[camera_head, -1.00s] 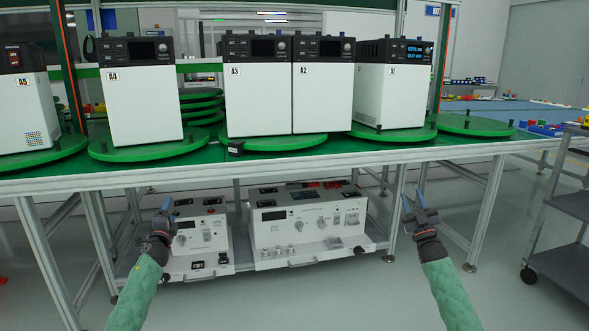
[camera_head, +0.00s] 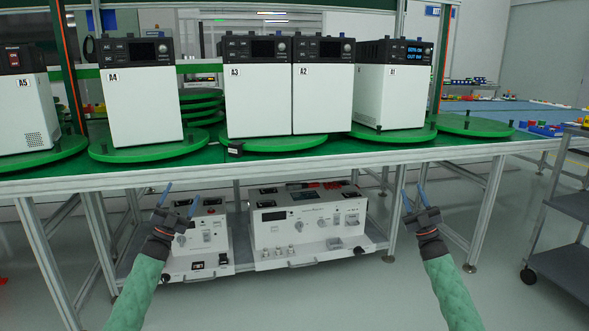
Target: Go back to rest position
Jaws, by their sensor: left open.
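My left gripper (camera_head: 178,200) is low on the left, in front of the bench and the shelf below it. Its two blue fingers are spread apart, with nothing between them. My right gripper (camera_head: 414,198) is low on the right, in front of the bench's right legs. Its two blue fingers are apart and empty. Both grippers point up and forward, below the level of the bench top, and neither is seen touching anything.
White power units labelled A5 (camera_head: 26,112), A4 (camera_head: 145,105), A3 (camera_head: 258,98), A2 (camera_head: 323,98) and A1 (camera_head: 393,97) stand on green turntables on the bench. Test instruments (camera_head: 308,238) sit on the lower shelf. A grey cart (camera_head: 562,262) stands at right.

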